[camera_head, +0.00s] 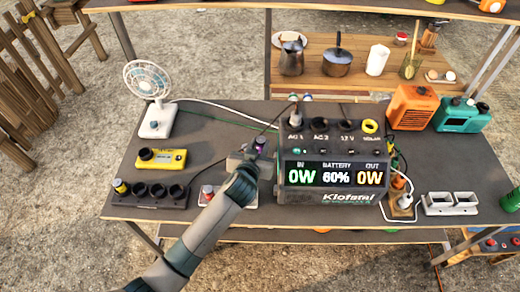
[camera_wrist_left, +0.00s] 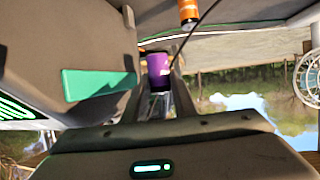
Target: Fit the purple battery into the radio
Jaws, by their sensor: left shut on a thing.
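My left gripper (camera_head: 250,158) is beside the left side of the power station, above the table. It is shut on the purple battery (camera_head: 260,143). In the left wrist view the purple battery (camera_wrist_left: 158,70) stands between the fingers, with a thin dark cable passing close to it. The radio is not marked for certain: a teal boxy device (camera_head: 462,114) with knobs and an orange boxy device (camera_head: 412,107) stand at the table's back right. A yellow device (camera_head: 160,158) lies at the left. My right gripper is in no view.
The power station (camera_head: 332,192) reads 60% and stands mid-table with cables. A dark charger (camera_head: 150,197) with round slots is front left, a fan (camera_head: 155,98) back left. A light two-slot holder (camera_head: 450,209) is at the right. Bare table (camera_head: 205,128) shows behind the gripper.

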